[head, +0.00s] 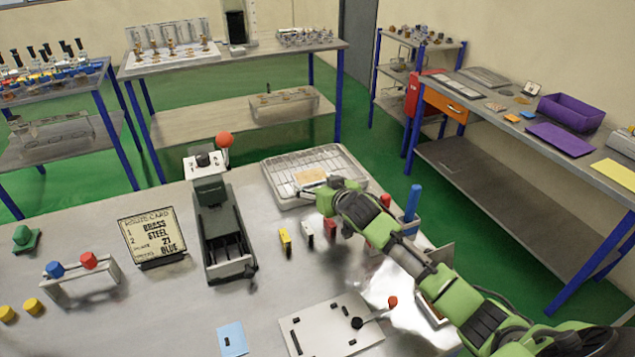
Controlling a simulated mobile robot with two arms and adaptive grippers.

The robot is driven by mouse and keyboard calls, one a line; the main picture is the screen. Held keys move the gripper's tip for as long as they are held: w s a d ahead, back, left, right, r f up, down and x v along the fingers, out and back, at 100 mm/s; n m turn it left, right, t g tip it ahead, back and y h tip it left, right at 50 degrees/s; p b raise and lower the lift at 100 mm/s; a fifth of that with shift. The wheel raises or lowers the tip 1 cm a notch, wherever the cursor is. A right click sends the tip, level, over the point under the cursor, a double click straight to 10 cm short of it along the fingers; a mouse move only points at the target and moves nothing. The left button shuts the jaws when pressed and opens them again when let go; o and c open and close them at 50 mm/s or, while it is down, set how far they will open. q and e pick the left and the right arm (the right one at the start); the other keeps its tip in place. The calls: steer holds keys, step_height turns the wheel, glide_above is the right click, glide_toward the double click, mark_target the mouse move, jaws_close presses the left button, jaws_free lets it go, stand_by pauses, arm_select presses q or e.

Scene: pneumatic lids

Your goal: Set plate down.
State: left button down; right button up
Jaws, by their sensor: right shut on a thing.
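My right gripper (316,189) reaches in from the right over the wire tray (277,168) at the back of the near bench. It is shut on a small tan plate (309,175), which shows just beyond the fingertips, inside the tray's outline. I cannot tell whether the plate touches the tray floor. The fingers and wrist hide part of the plate and the tray's front right side. My left gripper is not in view.
A grey press with a red knob (224,139) stands left of the tray. A route card (153,237), yellow, white and red blocks (285,238) and a pale fixture plate with a red-tipped lever (330,325) are on the bench. A blue post (412,203) stands right of my forearm.

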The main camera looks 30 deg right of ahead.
steer(key=o, duration=1.3)
steer(key=shift+f, duration=0.1)
steer(key=b+v, duration=0.1)
steer(key=v, duration=1.1)
